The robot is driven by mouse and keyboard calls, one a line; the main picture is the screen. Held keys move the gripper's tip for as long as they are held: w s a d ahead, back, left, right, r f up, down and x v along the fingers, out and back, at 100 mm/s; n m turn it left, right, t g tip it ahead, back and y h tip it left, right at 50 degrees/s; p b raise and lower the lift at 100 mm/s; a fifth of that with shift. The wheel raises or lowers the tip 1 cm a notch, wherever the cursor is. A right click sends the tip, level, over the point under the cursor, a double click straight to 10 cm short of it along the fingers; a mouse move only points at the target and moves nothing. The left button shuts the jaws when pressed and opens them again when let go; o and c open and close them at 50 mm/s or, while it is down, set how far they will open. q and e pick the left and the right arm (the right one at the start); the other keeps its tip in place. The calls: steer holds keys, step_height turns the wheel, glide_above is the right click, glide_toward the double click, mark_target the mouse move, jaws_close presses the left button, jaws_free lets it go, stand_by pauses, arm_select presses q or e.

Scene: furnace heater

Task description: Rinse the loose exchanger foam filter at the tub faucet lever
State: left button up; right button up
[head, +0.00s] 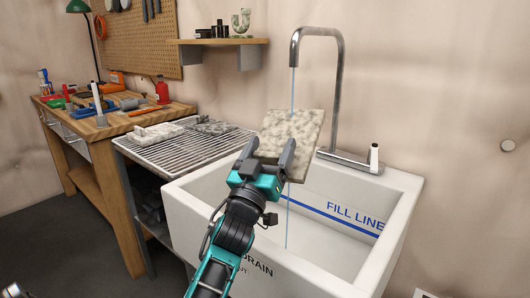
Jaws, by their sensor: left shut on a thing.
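My left gripper (268,155) is shut on the foam filter (303,128), a speckled grey-beige slab. It holds the filter tilted above the white tub (400,215). The faucet (337,85) arches over the tub, and a thin stream of water (292,88) falls from its spout to the filter. The stream also shows below the filter, running down into the tub. The faucet lever (374,156) stands upright with a white grip at the right end of the faucet base. My right gripper is not in view.
A slatted drainboard (180,155) left of the tub carries grey pieces. A wooden workbench (125,127) with tools stands further left. A wall shelf (215,42) holds small items. The tub's inside, marked with a blue fill line (320,203), looks clear.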

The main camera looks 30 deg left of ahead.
arm_select(q)
steer(key=shift+d, duration=0.15)
stand_by(0.5)
steer(key=shift+d, duration=0.5)
steer(key=shift+a, duration=0.2)
steer(key=shift+a, duration=0.45)
steer(key=shift+d, duration=0.15)
steer(key=shift+d+p, duration=0.3)
steer(key=shift+d, duration=0.2)
